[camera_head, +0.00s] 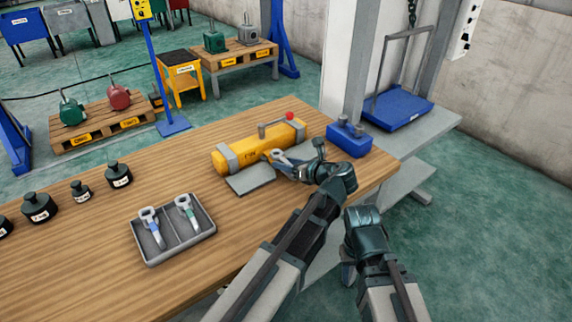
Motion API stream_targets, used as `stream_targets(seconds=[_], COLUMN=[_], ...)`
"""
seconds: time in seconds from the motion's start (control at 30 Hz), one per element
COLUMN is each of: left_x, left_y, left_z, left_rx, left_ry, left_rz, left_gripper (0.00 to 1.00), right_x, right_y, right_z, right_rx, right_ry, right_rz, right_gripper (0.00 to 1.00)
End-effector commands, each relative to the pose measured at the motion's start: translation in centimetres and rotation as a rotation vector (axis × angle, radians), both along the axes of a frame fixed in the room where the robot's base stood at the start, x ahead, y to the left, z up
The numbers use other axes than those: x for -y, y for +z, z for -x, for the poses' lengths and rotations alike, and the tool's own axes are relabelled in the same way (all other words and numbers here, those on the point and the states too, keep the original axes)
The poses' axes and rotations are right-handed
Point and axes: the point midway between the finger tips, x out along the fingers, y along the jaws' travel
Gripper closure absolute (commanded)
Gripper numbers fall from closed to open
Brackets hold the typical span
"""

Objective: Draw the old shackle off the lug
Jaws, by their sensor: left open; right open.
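A yellow cylindrical hoist body (255,147) with grey bands lies on the wooden table, a lever with a red knob on top. A small grey shackle (279,156) shows at its near side; the lug is too small and covered to make out. My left gripper (290,170) is open beside the shackle, and I cannot tell whether it touches it. My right gripper (347,272) is open and low, off the table's near edge, partly hidden by its own wrist. Two more shackles, one with a blue mark (152,227) and one with a green mark (187,212), lie in a grey tray.
The two-compartment grey tray (178,252) stands on the near part of the table (95,240). Several black weights (119,175) stand at the left. A blue block (349,139) sits right of the hoist body. A grey post and blue platform stand beyond the right end.

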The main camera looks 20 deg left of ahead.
Motion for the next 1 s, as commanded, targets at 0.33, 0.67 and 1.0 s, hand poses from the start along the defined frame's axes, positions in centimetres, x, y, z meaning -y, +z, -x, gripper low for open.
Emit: stream_targets(seconds=[0.33, 0.67, 1.0], left_x=[-0.04, -0.19, -0.10], left_y=[0.02, 0.05, 0.04], left_z=[0.05, 0.24, 0.09], left_rx=[0.000, -0.001, -0.001], left_ry=[0.001, 0.007, 0.003], left_rz=[0.000, -0.001, -0.001], left_gripper=[0.92, 1.00, 1.00], right_x=[0.01, 0.00, 0.00], right_y=[0.02, 0.03, 0.02], right_z=[0.00, 0.00, 0.00], right_rx=[0.000, 0.000, 0.000], right_ry=[0.000, 0.000, 0.000], right_rz=[0.000, 0.000, 0.000], right_gripper=[0.50, 0.50, 0.50])
